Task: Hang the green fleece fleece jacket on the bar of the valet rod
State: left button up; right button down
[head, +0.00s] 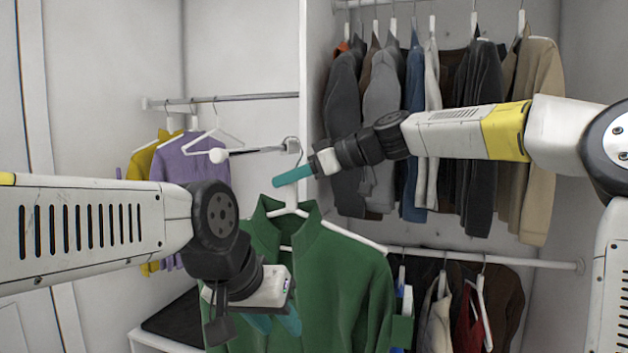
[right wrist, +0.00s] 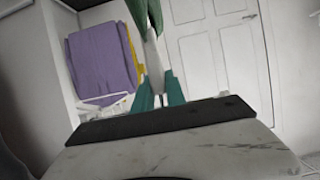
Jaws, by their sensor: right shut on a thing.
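The green fleece jacket (head: 345,275) hangs upright on a white hanger (head: 288,211), its collar open at the hanger's neck. My right gripper (head: 293,176) is shut on the hanger's neck, just above the collar. The right wrist view shows the white neck (right wrist: 154,66) between my teal fingers, with green cloth (right wrist: 146,14) beyond. The valet rod (head: 252,151) has a white ball end and sticks out left from the panel edge. The hanger's hook is near its bracket end; I cannot tell whether it touches the bar. My left gripper (head: 275,324) is before the jacket's lower front, fingers apart.
A purple garment (head: 195,160) and a yellow one (head: 142,160) hang behind left, beside an empty white hanger (head: 214,138). Dark and tan jackets (head: 535,130) fill the upper right rail. A lower rail (head: 480,257) holds more clothes. A white panel edge (head: 303,75) stands behind the rod.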

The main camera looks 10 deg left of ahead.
jog(key=a, duration=0.3)
jog(key=w+a, duration=0.1)
jog(key=a, duration=0.6)
jog(key=shift+w+r, duration=0.1)
jog(key=shift+w, duration=0.1)
jog(key=shift+f, duration=1.1)
jog(key=c, duration=1.3)
grip_release()
jog(key=shift+f, duration=0.1)
